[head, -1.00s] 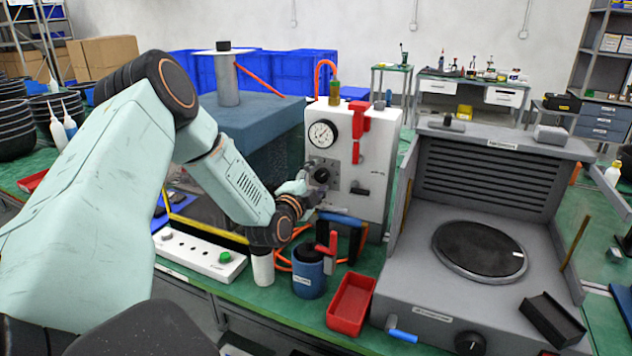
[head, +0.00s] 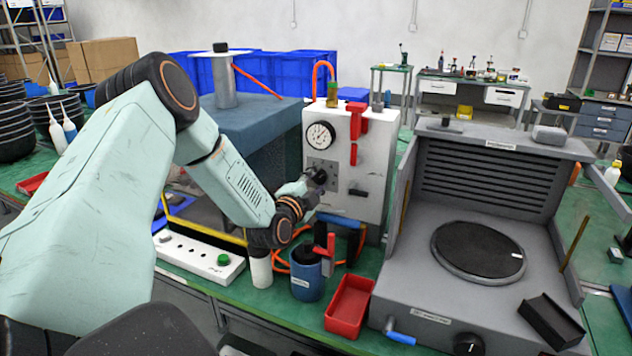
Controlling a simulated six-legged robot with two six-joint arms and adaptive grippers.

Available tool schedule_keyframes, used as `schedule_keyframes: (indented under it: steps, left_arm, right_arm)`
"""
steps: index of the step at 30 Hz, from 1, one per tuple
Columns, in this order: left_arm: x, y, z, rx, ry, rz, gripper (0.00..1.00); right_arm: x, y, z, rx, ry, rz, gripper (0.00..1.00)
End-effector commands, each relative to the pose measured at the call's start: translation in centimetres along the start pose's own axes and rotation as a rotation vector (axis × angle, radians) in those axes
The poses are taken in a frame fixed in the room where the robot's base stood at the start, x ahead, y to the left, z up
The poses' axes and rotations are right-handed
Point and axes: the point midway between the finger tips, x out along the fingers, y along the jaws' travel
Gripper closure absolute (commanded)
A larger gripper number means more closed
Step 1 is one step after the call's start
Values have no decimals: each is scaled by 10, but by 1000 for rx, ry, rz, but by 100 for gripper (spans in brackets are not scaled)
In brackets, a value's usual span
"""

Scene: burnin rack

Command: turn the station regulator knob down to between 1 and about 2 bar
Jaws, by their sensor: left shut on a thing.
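The station regulator is a white upright box (head: 372,200) with a round dial gauge (head: 320,135) at its upper left. The gauge needle is too small to read. Below the gauge is a dark regulator knob (head: 320,176) on a grey plate. My left gripper (head: 312,183) is at the knob and shut on it, its fingers partly hiding the knob. My right gripper is not in view.
A red handle (head: 357,122) and a small black lever stick out from the box. A grey hotplate-like station (head: 425,285) fills the right.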

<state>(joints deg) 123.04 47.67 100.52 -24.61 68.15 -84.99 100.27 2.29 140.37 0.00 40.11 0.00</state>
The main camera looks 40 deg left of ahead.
Motion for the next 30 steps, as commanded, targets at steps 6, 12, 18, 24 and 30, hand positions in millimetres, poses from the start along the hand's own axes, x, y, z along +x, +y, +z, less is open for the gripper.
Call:
schedule_keyframes:
  steps: [6, 12, 18, 24, 30]
  left_arm:
    - [0, 0, 0, -100, 1, 1, 97]
    - [0, 0, 0, -267, 0, 0, 97]
    - [0, -1, 0, -458, 1, -1, 97]
    - [1, 0, 0, -648, 1, -2, 97]
    - [1, 0, 0, -838, 2, -2, 97]
  right_arm:
    - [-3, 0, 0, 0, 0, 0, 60]
    - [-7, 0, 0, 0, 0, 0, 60]
    - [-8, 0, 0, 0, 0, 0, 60]
    - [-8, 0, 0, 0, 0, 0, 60]
    - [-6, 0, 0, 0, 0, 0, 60]
